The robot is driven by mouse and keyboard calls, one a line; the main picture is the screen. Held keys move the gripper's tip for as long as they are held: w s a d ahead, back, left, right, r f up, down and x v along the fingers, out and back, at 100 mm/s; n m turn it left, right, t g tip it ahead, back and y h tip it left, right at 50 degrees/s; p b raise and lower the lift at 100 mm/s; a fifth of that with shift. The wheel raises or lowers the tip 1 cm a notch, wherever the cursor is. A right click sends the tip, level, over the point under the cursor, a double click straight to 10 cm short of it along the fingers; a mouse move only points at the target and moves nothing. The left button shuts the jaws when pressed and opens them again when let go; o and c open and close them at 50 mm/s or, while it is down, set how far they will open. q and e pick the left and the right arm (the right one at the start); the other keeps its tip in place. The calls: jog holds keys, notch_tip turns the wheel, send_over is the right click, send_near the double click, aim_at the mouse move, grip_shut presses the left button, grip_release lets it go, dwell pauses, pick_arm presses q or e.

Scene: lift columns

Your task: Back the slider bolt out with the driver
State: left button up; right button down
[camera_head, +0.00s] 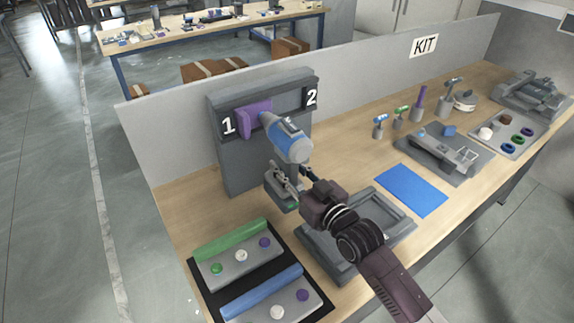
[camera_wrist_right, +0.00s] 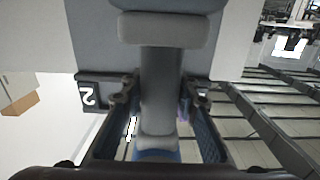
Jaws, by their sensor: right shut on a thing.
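The blue and grey driver (camera_head: 290,143) is upright, its nose pointing up-left at the purple slider (camera_head: 246,120). The slider sits in the slot of a grey stand (camera_head: 235,165), close to the label 1 and away from the label 2 (camera_head: 312,97). The nose overlaps the slider's right side; I cannot tell whether it touches the bolt, which is hidden. My right gripper (camera_head: 290,181) is shut on the driver's grey handle. In the right wrist view the handle (camera_wrist_right: 160,95) stands between the fingers. My left gripper is not in view.
A grey frame tray (camera_head: 316,242) lies below my right arm. A black mat (camera_head: 203,290) with green and blue bars is at the front left. A blue mat (camera_head: 411,190) and several small tools are to the right. A grey partition (camera_head: 370,65) runs behind the stand.

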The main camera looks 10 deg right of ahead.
aim_at(294, 172)
jog(key=shift+r, duration=0.55)
jog(key=shift+s+p, duration=0.2)
jog(key=shift+p, duration=0.2)
jog(key=shift+p+v, duration=0.35)
jog(key=shift+v, duration=0.8)
jog(key=shift+s+d+f, duration=0.25)
jog(key=shift+s, duration=0.3)
jog(key=shift+s+d+p, duration=0.2)
jog(key=shift+s+p, duration=0.2)
jog(key=shift+s, duration=0.1)
jog(key=shift+p+v, duration=0.8)
jog(key=shift+v, duration=1.15)
jog(key=shift+d, duration=0.1)
